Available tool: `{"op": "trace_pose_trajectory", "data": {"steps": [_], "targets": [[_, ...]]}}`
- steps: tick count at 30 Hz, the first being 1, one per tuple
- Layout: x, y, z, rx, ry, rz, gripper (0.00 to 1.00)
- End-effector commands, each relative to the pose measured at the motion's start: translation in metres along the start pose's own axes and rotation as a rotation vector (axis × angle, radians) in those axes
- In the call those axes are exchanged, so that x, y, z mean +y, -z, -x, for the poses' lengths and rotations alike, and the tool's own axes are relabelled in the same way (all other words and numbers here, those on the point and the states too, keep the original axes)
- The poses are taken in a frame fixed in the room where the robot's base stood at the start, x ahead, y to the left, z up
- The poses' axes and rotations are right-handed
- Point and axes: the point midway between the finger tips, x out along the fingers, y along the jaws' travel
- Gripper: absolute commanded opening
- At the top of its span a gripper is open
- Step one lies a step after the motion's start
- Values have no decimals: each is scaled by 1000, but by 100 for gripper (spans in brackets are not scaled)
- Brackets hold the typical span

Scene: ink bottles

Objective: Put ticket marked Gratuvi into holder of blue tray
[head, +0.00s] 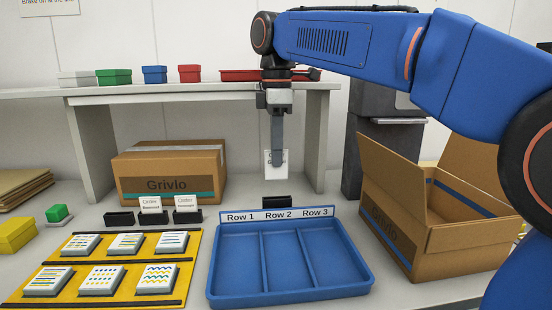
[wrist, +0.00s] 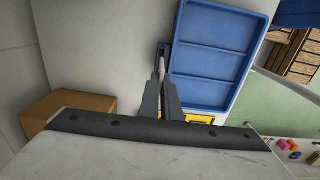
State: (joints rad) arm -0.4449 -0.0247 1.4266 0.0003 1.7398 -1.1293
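My gripper (head: 277,150) points down and is shut on a white ticket (head: 269,166), held upright above the back edge of the blue tray. The finger covers most of its print; only parts of letters show, so I cannot read the name. The blue tray (head: 290,292) has three compartments under a label strip reading Row 1, Row 2, Row 3. Its small black holder (head: 277,202) stands behind the strip, below the ticket and apart from it. In the wrist view, the fingers (wrist: 161,80) pinch the thin ticket edge beside the blue tray (wrist: 213,57).
Left stand black holders: one empty (head: 119,219), two with tickets (head: 151,204) (head: 187,204). A yellow tray (head: 75,270) bears several patterned blocks. A closed Grivlo carton (head: 168,172) stands behind, an open carton (head: 430,240) at right. The shelf (head: 150,92) spans behind my gripper.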

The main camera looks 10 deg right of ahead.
Motion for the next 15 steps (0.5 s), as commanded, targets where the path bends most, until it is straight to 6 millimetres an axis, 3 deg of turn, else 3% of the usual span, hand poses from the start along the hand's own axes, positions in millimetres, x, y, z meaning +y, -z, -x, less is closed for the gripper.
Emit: {"op": "trace_pose_trajectory", "data": {"steps": [15], "targets": [[0, 0, -26, 0, 0, 0, 0]]}}
